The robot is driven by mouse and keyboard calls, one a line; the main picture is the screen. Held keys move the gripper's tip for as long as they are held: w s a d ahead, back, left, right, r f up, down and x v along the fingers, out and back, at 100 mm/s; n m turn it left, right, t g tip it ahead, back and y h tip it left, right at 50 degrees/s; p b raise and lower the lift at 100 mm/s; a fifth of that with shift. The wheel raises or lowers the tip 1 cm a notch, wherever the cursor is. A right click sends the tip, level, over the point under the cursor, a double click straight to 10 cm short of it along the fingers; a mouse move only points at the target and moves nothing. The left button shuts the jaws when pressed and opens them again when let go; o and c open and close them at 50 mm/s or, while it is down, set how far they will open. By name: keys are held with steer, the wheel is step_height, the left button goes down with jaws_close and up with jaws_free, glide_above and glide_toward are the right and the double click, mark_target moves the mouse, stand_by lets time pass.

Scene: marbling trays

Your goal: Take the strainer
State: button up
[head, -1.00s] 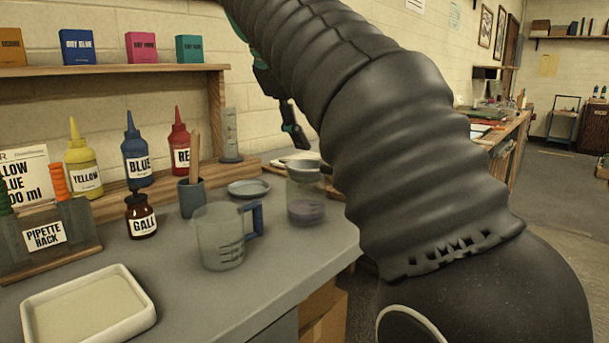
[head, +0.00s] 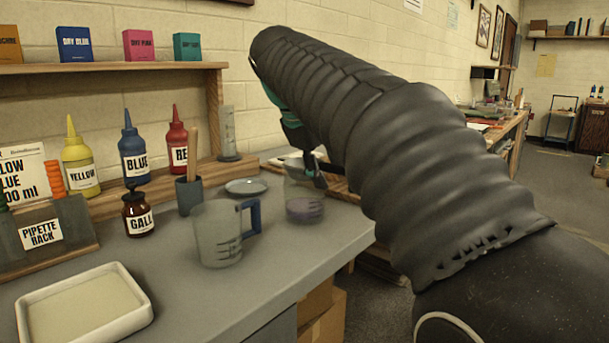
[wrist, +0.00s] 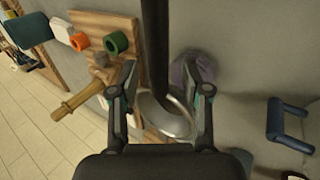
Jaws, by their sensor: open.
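The strainer (wrist: 172,118) shows in the wrist view as a round, shiny metal bowl between the fingers of my gripper (wrist: 166,85). A thick dark bar, which looks like its handle, runs up from it to the top edge. The fingers are apart, one on each side of the bowl; I cannot tell whether they touch it. In the head view my gripper (head: 313,172) is at the top of a clear jar (head: 303,208) with purple contents, near the counter's back right. The strainer cannot be made out there behind the gripper.
A clear jug (head: 218,235) with a blue handle stands left of the jar. A small grey dish (head: 246,187) and a dark cup (head: 188,197) with sticks are behind it. A wooden board (wrist: 100,22) with coloured rings lies upper left in the wrist view.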

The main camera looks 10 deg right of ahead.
jaws_close()
stand_by(0.4)
